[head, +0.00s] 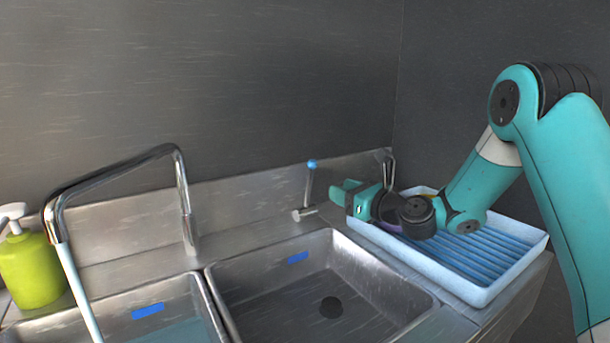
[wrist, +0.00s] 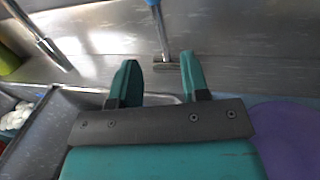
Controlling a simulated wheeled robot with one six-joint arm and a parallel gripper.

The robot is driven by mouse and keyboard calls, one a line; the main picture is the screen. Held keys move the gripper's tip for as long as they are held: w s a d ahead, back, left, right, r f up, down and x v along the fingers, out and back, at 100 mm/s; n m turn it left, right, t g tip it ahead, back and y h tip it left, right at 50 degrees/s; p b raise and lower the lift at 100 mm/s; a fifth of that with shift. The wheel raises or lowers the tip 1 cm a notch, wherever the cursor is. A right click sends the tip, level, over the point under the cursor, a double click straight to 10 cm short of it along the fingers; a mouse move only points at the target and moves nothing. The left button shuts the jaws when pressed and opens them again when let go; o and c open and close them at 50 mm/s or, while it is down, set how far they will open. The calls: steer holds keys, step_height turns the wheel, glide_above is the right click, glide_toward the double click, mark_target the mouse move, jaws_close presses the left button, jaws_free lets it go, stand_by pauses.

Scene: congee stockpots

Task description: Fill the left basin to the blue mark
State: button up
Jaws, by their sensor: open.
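The left basin (head: 205,312) is at the lower left in the head view, partly cut off, with bluish water (head: 190,331) in it. Its blue mark (head: 147,311) shows on the back wall, above the visible water. A pale stream (head: 78,290) runs from the spout of the tall chrome faucet (head: 183,185) down toward this basin. A lever with a blue tip (head: 312,164) stands upright behind the basins. My gripper (head: 343,191) is open and empty, to the right of the lever. In the wrist view the lever (wrist: 159,30) stands beyond and between the open fingers (wrist: 158,78), apparently untouched.
The right basin (head: 395,284) looks empty, with its own blue mark (head: 298,257) and a dark drain. A blue ribbed rack in a white tray (head: 487,292) lies right. A purple round item (wrist: 290,140) is beside my gripper. A green pump bottle (head: 30,268) stands left.

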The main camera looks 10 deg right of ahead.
mark_target(312, 179)
steer(key=p+x, duration=0.2)
steer(key=x, duration=1.1)
steer(key=shift+a, duration=0.1)
